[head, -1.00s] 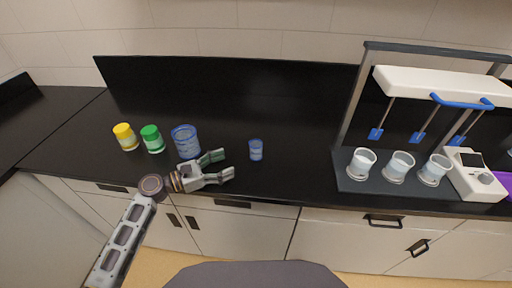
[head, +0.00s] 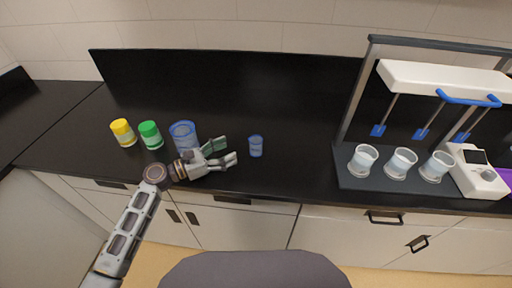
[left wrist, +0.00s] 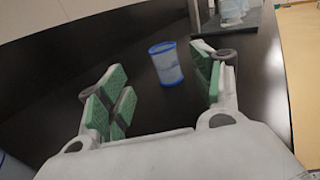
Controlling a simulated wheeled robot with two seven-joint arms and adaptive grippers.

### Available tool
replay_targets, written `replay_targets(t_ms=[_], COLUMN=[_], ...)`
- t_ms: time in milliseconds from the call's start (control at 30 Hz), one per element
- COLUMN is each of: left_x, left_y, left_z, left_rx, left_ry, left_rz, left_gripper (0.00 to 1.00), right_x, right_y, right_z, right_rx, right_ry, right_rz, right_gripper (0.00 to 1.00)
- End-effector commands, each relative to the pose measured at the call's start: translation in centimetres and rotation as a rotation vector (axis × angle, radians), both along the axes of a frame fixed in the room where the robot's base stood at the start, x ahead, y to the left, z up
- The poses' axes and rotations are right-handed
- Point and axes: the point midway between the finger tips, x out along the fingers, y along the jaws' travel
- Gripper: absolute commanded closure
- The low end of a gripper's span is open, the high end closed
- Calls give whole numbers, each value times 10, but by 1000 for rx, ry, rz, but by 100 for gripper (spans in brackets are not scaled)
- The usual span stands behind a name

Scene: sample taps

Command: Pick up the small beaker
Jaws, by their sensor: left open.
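The small beaker (head: 256,146) is a blue-tinted clear cup standing upright on the black counter, right of my left gripper in the head view. My left gripper (head: 228,151) is open and empty, its fingers pointing right toward the beaker with a short gap between. In the left wrist view the small beaker (left wrist: 166,63) stands ahead, between the lines of the two green-padded fingers of my left gripper (left wrist: 160,97) and beyond their tips. My right gripper is not in view.
A larger blue beaker (head: 183,134) stands just behind my left gripper. A green-lidded jar (head: 151,136) and a yellow-lidded jar (head: 123,133) are further left. A stirrer rack with several beakers (head: 365,158) stands at the right. The counter around the small beaker is clear.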

Motion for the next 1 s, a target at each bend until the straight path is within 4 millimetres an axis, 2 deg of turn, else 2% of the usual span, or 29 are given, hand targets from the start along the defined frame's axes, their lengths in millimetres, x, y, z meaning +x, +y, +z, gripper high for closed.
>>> replay_targets(t_ms=[300,500,700,1000], left_x=[19,30,33,33], left_y=[-37,-56,-62,-63], left_z=[2,1,0,0], left_rx=[-3,-1,0,0], left_ry=[-1,0,0,0], left_rz=[-1,0,-1,-1], left_gripper=[34,34,34,34], right_x=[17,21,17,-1], right_y=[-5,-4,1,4], right_z=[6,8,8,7], right_rx=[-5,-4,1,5], right_ry=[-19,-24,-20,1], right_rz=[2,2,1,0], right_gripper=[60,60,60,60])
